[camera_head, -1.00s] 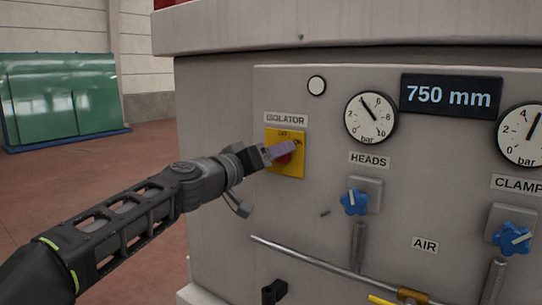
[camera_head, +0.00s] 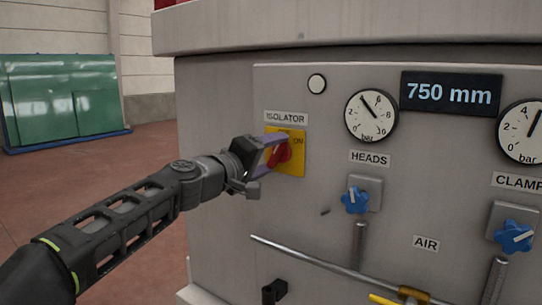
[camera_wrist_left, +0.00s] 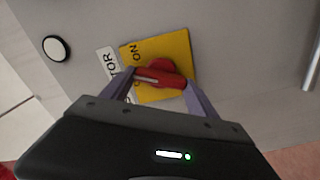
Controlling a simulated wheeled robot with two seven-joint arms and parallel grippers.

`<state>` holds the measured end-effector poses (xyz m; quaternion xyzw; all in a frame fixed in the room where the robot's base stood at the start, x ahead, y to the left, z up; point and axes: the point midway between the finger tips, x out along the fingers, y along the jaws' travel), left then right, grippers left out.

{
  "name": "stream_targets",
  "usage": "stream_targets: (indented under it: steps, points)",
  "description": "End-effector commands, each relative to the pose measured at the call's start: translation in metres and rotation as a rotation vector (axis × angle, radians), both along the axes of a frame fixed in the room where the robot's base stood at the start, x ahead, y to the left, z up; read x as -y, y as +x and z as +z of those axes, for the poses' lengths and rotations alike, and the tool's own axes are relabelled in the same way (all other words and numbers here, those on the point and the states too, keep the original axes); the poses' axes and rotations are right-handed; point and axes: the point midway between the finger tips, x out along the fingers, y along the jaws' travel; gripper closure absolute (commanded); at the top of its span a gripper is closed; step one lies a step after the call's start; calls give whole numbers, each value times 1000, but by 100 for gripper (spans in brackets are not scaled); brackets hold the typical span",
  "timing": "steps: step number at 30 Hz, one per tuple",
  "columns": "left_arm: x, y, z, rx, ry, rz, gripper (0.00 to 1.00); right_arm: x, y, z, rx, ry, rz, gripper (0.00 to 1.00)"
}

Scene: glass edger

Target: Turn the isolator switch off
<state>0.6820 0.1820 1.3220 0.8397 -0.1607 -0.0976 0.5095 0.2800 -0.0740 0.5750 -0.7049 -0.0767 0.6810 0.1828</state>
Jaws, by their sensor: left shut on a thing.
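The isolator switch has a red knob (camera_head: 280,155) on a yellow plate (camera_head: 298,165), under the ISOLATOR label (camera_head: 286,117) on the grey machine panel. The word ON shows on the plate; the OFF mark is hidden behind a finger in the head view. My left gripper (camera_head: 276,152) is shut on the red knob, one finger on each side of it. In the left wrist view the red knob (camera_wrist_left: 160,73) lies between the two purple-grey fingers, with a pale line along its grip. My right gripper is not in view.
To the right are a HEADS gauge (camera_head: 371,114), a blue HEADS knob (camera_head: 355,200), a second blue knob (camera_head: 513,238) and a 750 mm display (camera_head: 451,93). A metal rod (camera_head: 330,268) runs below. Open floor lies left of the machine.

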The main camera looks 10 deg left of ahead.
Motion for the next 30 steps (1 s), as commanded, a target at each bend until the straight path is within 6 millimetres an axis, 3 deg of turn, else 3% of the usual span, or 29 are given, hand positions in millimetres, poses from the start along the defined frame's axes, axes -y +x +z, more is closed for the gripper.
stream_targets:
  steps: [15,30]
  points:
    - [-1,0,-2,-151,-381,2,72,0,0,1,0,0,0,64]
    - [-1,1,-3,-186,-463,2,72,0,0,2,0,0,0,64]
